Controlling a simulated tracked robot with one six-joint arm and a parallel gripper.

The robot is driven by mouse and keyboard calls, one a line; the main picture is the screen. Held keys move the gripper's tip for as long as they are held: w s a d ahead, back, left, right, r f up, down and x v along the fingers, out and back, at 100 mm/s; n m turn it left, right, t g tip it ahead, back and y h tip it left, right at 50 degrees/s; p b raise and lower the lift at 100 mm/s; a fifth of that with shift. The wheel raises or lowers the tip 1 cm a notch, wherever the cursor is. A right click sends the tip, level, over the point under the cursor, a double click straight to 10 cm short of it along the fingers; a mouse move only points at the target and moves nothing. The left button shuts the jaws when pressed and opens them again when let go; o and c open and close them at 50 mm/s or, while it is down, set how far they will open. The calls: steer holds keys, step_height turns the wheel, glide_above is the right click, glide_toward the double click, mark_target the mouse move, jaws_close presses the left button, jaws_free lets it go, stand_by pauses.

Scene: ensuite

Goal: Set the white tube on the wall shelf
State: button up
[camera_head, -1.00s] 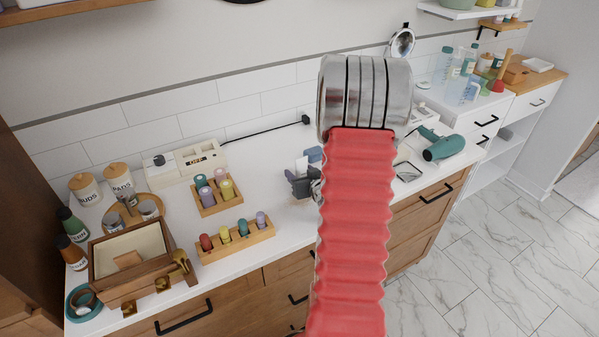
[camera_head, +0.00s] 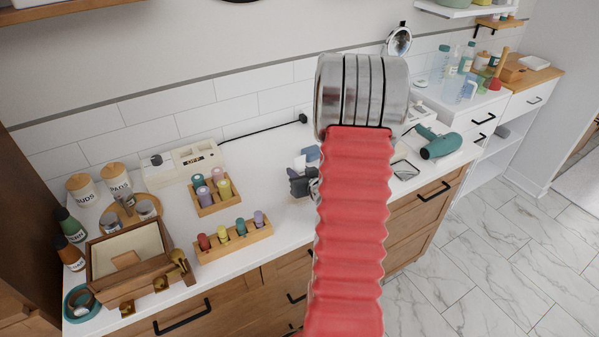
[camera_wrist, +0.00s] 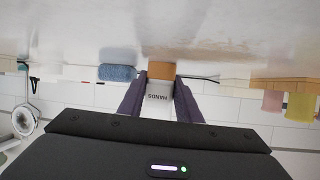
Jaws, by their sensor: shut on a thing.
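My gripper (camera_wrist: 160,104) is shut on a white tube (camera_wrist: 158,90) with an orange cap (camera_wrist: 161,70) and the word HANDS on it. The wrist view is upside down, with the counter at its top. The tube is upright, cap down, close to the counter; I cannot tell if it touches. In the head view my gripper (camera_head: 300,183) is over the counter's middle, partly behind my red arm, and the tube is mostly hidden. A wooden wall shelf (camera_head: 60,10) is at top left and a white one (camera_head: 455,11) at top right.
A blue rolled cloth (camera_wrist: 117,72) lies beside the tube. Two wooden racks of small bottles (camera_head: 233,240) (camera_head: 215,206) stand left of my gripper. A wooden box (camera_head: 128,262) is further left. A teal hair dryer (camera_head: 440,143) lies to the right.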

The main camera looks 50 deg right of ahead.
jaws_close()
steer(key=shift+r, duration=0.15)
step_height(320, 180, up, 10)
steer(key=shift+f, duration=0.1)
stand_by(0.3)
stand_by(0.6)
steer(key=w+a+n+y, duration=0.1)
steer(key=w+a, duration=0.3)
steer(key=a, duration=0.7)
steer(key=w+a+n+t+y, duration=0.1)
steer(key=w+a, duration=0.4)
steer(key=a, duration=0.7)
steer(key=w+a+n+y, duration=0.3)
steer(key=w+a, duration=0.2)
steer(key=a, duration=0.7)
steer(key=shift+f+y, duration=0.25)
steer(key=shift+y, duration=0.05)
